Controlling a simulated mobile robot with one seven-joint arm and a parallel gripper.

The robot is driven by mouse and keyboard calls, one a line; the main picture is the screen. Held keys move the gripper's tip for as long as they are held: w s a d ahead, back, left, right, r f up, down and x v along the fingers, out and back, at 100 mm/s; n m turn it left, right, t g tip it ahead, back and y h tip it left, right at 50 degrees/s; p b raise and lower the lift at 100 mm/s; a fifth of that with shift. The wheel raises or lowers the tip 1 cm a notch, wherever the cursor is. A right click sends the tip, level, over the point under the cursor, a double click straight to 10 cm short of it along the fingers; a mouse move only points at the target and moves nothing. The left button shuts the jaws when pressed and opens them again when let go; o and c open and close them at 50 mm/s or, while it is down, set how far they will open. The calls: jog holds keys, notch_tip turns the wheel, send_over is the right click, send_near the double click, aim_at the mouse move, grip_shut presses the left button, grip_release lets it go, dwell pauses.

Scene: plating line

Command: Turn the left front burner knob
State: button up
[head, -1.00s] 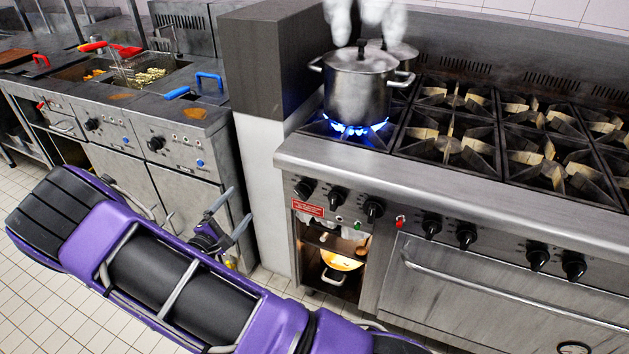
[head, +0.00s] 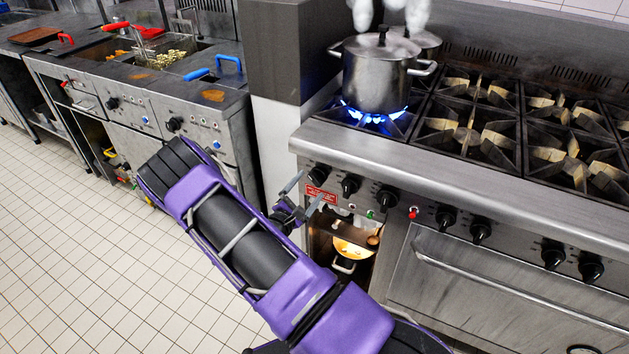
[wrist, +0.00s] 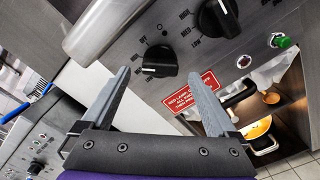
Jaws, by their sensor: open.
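The leftmost black knob (head: 318,175) on the range's front panel sits above the red label. It also shows in the wrist view as a black knob (wrist: 160,61) with a printed dial, just beyond and between my fingertips. My gripper (head: 305,192) is open and empty, just in front of and slightly below that knob. In the wrist view my gripper (wrist: 160,75) has one finger on each side of the knob's lower part; contact cannot be told. A second knob (wrist: 218,17) is to the right. A blue flame burns under the steel pot (head: 378,78).
A red label (wrist: 192,90) and a green button (wrist: 284,41) are on the panel near my right finger. The range's steel front rail (head: 440,165) juts out above the knobs. Below is an open compartment with a pan (head: 352,250). The fryer (head: 170,105) stands left.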

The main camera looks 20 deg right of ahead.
aim_at(314, 182)
jog(key=shift+x, duration=2.15)
jog(key=shift+c, duration=0.3)
jog(key=c, duration=1.2)
jog(key=shift+c, duration=0.2)
jog(key=shift+n, duration=0.3)
jog(key=n, duration=0.7)
jog(key=shift+p, duration=0.35)
jog(key=n+p, duration=0.1)
jog(key=n, duration=0.5)
jog(key=shift+s+f, duration=0.1)
jog(key=shift+n, duration=0.3)
